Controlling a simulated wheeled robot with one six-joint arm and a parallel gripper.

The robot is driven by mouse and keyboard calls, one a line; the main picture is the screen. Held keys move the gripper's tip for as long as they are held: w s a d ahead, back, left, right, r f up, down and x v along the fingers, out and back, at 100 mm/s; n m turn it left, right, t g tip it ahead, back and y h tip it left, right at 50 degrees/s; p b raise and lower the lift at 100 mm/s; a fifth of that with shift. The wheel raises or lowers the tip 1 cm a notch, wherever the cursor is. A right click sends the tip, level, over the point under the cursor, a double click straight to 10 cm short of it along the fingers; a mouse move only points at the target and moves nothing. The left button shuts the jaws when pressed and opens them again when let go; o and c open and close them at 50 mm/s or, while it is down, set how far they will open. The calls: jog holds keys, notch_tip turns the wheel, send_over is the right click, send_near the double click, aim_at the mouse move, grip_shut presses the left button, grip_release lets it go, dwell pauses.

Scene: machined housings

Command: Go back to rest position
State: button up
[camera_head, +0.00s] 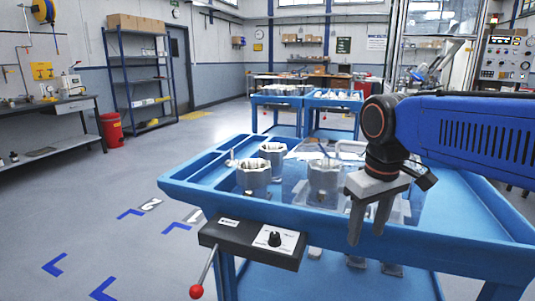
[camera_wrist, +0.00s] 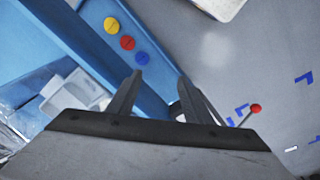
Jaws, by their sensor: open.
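My gripper (camera_head: 367,236) hangs fingers down at the front edge of the blue cart (camera_head: 440,245), to the right of the grey housings. Its two fingers are apart with nothing between them. The wrist view also shows the open, empty fingers (camera_wrist: 160,75), over the cart's edge and the floor. Metal housings stand upright on the cart: one at the left (camera_head: 253,178), one behind it (camera_head: 272,155) and one nearer my gripper (camera_head: 324,178). My gripper and wrist hide part of the cart top behind them.
A dark control box (camera_head: 225,236) with a knob and a red-balled lever (camera_head: 196,291) is on the cart's front. Yellow (camera_wrist: 111,25), red (camera_wrist: 127,43) and blue (camera_wrist: 142,58) buttons show in the wrist view. Open floor (camera_head: 120,210) lies left; more blue carts (camera_head: 275,99) stand behind.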

jog(key=s+d+f+m+t, duration=0.3)
jog(key=s+d+f, duration=0.4)
jog(key=s+f, duration=0.4)
jog(key=shift+s+d+f+m, duration=0.15)
jog(key=shift+f+m, duration=0.55)
